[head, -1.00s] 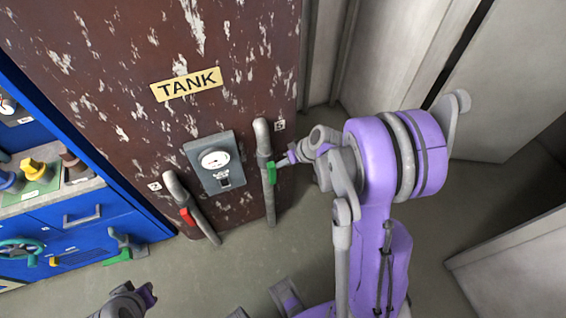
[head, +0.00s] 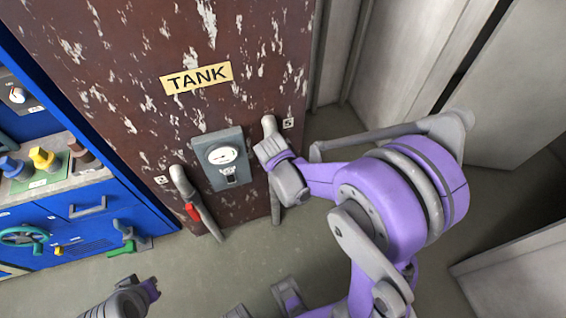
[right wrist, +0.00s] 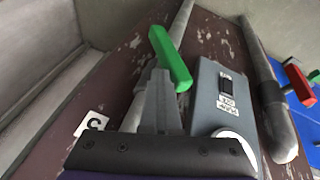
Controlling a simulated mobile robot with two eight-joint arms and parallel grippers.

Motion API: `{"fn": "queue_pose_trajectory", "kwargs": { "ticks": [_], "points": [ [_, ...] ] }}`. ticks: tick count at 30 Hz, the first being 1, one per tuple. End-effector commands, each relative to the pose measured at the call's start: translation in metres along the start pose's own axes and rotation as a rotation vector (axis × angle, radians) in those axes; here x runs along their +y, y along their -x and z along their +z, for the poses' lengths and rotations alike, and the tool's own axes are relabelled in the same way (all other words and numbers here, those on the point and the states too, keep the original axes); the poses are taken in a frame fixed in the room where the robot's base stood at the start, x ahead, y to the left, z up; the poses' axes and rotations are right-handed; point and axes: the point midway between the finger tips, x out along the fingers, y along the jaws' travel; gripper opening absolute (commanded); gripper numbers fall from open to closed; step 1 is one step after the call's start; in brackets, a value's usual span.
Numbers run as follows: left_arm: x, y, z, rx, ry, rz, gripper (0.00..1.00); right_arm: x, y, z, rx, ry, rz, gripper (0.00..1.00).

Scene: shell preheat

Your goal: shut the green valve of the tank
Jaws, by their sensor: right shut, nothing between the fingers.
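The tank (head: 120,75) is a rusty brown panel with a "TANK" label. Its right pipe (head: 270,126), marked 5, carries the green valve; my right gripper and wrist hide that valve in the head view. In the right wrist view the green valve handle (right wrist: 170,58) lies at an angle across its pipe (right wrist: 180,25). My right gripper (right wrist: 158,88) is shut and empty, its fingertips close to the handle; whether they touch it I cannot tell. It also shows in the head view (head: 265,150). A part of my left arm shows at bottom left, its fingers not clear.
A gauge box (head: 222,158) stands beside the green valve's pipe. Left of it is a pipe with a red handle (head: 192,212). A blue cabinet (head: 120,205) with knobs and a wheel is at the left. Pale walls stand at the right; grey floor lies in front.

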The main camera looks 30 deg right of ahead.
Motion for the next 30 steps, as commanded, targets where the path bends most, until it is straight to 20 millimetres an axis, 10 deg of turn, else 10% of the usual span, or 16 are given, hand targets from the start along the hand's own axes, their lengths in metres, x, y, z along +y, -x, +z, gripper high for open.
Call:
{"fn": "queue_pose_trajectory", "kwargs": {
  "ticks": [30],
  "points": [
    [0.0, -0.084, 0.046, -0.031, 0.0, 0.0, 0.0, -0.051, -0.018, -0.004, -0.159, 0.297, 0.71, 0.0]
  ]
}}
